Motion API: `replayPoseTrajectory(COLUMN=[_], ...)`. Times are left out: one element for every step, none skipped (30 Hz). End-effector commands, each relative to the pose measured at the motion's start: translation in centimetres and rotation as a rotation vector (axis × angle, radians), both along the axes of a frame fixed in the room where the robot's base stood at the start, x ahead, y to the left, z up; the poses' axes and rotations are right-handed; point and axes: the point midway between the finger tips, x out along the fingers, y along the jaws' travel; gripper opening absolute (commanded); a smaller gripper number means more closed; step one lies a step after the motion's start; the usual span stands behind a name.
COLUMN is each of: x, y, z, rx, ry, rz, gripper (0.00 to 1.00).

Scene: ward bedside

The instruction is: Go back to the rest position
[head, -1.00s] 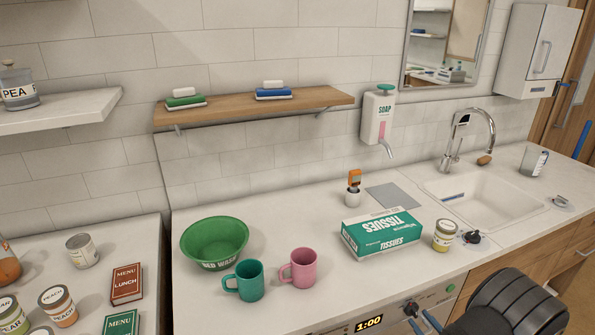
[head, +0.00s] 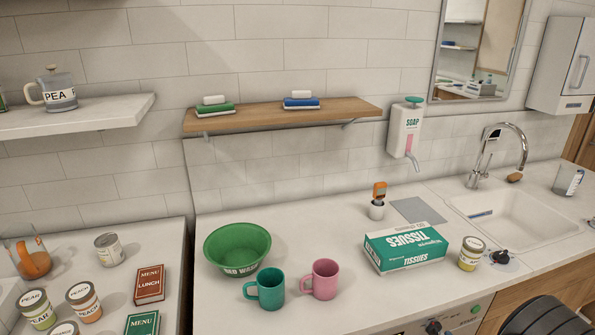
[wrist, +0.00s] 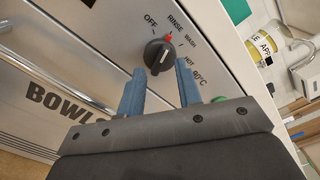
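My gripper (wrist: 161,72) shows in the wrist view with its two blue fingers apart and nothing held between them. Beyond the fingertips is a black dial (wrist: 158,55) on a white front panel, with a red mark at its upper edge near the word RINSE. The fingers look clear of the dial, but the gap's depth is hard to judge. In the head view only a dark rounded part of my arm (head: 545,318) shows at the lower right edge; the fingers are out of that picture.
The counter holds a green bowl (head: 238,249), teal mug (head: 270,288), pink mug (head: 325,279), tissue box (head: 405,248) and labelled can (head: 471,254), left of the sink (head: 520,222). A metal bar handle (wrist: 55,75) crosses the panel beside my gripper.

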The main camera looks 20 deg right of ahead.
Motion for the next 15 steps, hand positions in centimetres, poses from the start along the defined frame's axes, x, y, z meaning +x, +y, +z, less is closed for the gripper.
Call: replayPoseTrajectory(x=[-1.2,-1.8,-2.6,-3.2,-3.7,-4.4,-4.9,-5.3,-5.9,-6.2,-6.6,-6.9,-7.1,-7.3,-7.5], y=[-0.1,-0.1,-0.1,-0.1,-0.1,-0.1,-0.1,-0.1,-0.1,-0.1,-0.1,0.0,-0.1,-0.1,-0.1], z=[0.0,0.0,0.0,0.0,0.0,0.0,0.0,0.0,0.0,0.0,0.0,0.0,0.0,0.0,0.0], rx=[0.001,0.001,0.001,0.002,0.002,0.002,0.002,0.002,0.002,0.002,0.002,0.003,0.003,0.003,0.003], ry=[0.000,-0.001,-0.001,-0.001,-0.001,-0.001,0.000,0.000,-0.001,-0.001,-0.001,-0.001,-0.001,-0.001,-0.001], rz=[-0.006,-0.005,-0.005,-0.004,-0.004,-0.005,-0.004,-0.004,-0.003,-0.003,-0.002,-0.002,-0.002,-0.002,-0.002], gripper=[0.32,0.32,0.32,0.32,0.32,0.32,0.32,0.32,0.32,0.32,0.32,0.32,0.32,0.32,0.32])
